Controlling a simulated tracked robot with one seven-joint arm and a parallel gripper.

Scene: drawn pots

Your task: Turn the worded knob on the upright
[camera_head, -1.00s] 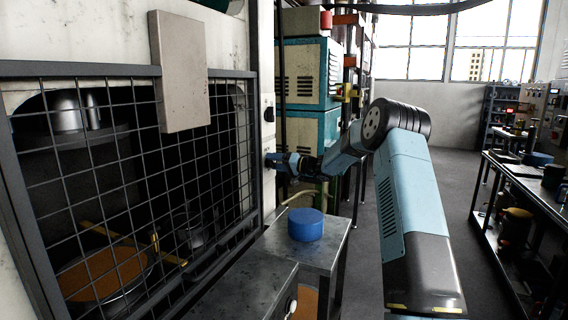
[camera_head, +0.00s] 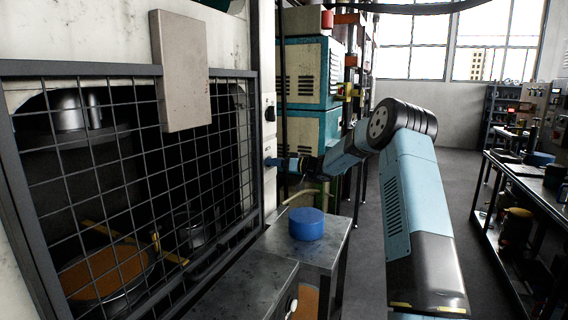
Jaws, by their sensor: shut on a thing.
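The pale upright (camera_head: 267,185) stands at the right edge of the mesh guard. A black knob (camera_head: 269,113) sits on its upper part, clear of my gripper. My gripper (camera_head: 270,162) reaches leftward to the upright below that knob and is shut on a small knob there. The held knob is mostly hidden by the fingers, and its wording is too small to read.
A mesh guard (camera_head: 130,160) covers the machine opening on the left, with a beige box (camera_head: 182,70) on it. A blue round container (camera_head: 306,223) stands on the metal table (camera_head: 318,251) below my gripper. Teal cabinets (camera_head: 305,75) stand behind. Floor is clear to the right.

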